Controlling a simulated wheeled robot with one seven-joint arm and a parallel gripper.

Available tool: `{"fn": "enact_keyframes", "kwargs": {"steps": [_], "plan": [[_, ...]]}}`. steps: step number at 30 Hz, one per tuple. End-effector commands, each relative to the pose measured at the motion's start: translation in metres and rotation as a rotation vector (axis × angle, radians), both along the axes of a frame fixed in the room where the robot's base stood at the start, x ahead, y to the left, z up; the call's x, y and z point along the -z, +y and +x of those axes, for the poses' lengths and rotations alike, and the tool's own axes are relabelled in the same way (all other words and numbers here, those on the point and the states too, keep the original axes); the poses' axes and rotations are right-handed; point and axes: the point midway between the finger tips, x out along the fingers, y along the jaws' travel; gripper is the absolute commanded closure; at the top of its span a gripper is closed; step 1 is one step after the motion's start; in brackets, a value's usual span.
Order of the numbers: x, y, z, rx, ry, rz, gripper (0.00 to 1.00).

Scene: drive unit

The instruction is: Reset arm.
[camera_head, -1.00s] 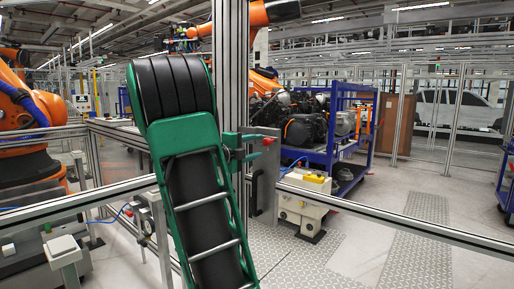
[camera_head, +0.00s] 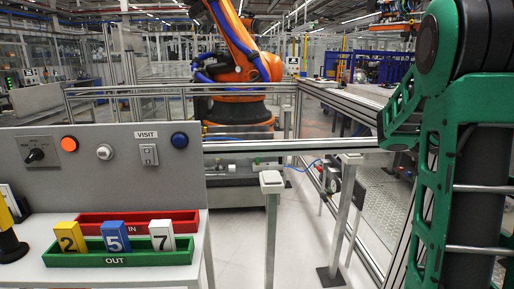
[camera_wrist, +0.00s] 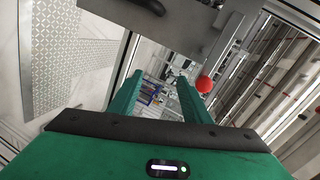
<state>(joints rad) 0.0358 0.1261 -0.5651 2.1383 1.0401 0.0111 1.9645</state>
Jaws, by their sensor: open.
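My arm stands at the right edge of the head view, with green links and dark joints. The upper joint is cut off by the top of the picture. A green part of the arm reaches left beside it, over the rail side; I cannot make out the fingers there. In the wrist view my gripper (camera_wrist: 161,76) shows two green fingers spread apart with nothing between them. A red round knob (camera_wrist: 204,85) shows beside the right finger, near a grey panel (camera_wrist: 190,25); I cannot tell how far away it is.
A grey control panel (camera_head: 100,180) with knobs stands at left. Below it are a red IN tray (camera_head: 95,218) and a green OUT tray (camera_head: 75,260) with number tiles 2, 5 and 7. A metal rail (camera_head: 290,146) crosses behind. An orange robot (camera_head: 240,60) stands beyond.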

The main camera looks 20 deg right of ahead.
Motion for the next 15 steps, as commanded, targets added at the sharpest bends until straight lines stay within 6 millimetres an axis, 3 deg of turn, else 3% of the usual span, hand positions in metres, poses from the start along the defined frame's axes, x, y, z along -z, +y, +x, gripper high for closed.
{"fn": "enact_keyframes", "kwargs": {"steps": [6,11,15], "plan": [[0.08,0.063,-0.009,-0.262,0.309,0.418,0.56],[0.123,0.128,-0.012,-0.566,0.552,0.658,0.56],[0.15,0.195,-0.02,-0.891,0.771,0.803,0.56]]}}
